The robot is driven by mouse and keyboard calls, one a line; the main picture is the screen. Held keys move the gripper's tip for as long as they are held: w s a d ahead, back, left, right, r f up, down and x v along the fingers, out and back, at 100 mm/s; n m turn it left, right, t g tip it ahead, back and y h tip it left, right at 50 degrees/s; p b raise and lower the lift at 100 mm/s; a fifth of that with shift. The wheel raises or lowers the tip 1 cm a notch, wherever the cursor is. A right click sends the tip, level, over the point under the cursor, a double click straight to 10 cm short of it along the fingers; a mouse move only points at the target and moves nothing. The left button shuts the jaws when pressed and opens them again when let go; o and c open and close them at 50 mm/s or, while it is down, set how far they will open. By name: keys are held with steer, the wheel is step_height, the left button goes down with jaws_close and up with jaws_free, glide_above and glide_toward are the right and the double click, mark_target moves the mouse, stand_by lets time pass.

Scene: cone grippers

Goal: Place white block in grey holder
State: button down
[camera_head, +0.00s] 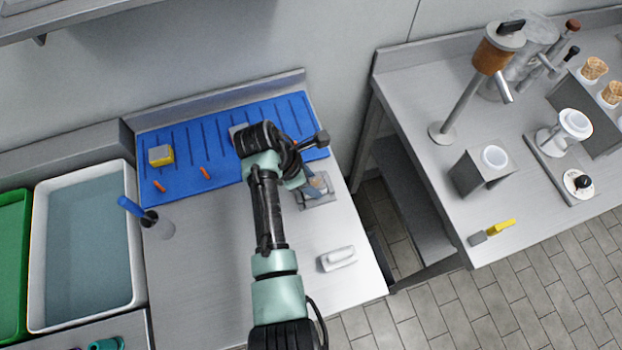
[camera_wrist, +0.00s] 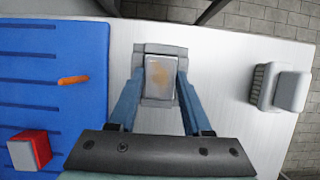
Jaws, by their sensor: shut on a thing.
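The white block (camera_wrist: 161,78), with a brown stain on its face, sits between my fingertips in the wrist view. My gripper (camera_wrist: 160,74) is shut on it from both sides. The grey holder (camera_wrist: 160,48) shows directly behind and around the block; the block overlaps it, and I cannot tell whether the block rests fully inside or just above it. In the head view the grey holder (camera_head: 320,203) lies on the steel table beside the blue mat's right end. My gripper (camera_head: 315,186) is over it there, partly hidden by my wrist.
A white ribbed item (camera_head: 338,258) lies on the table in front of the holder. The blue mat (camera_head: 205,130) carries a yellow-sided block (camera_head: 160,155) and orange pieces. A red-sided block (camera_wrist: 30,150) shows in the wrist view. A blue-handled tool stands in a cylinder (camera_head: 158,226).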

steer(key=shift+f, duration=0.15)
steer(key=shift+c, duration=1.7)
jaws_free()
steer(key=v, duration=1.2)
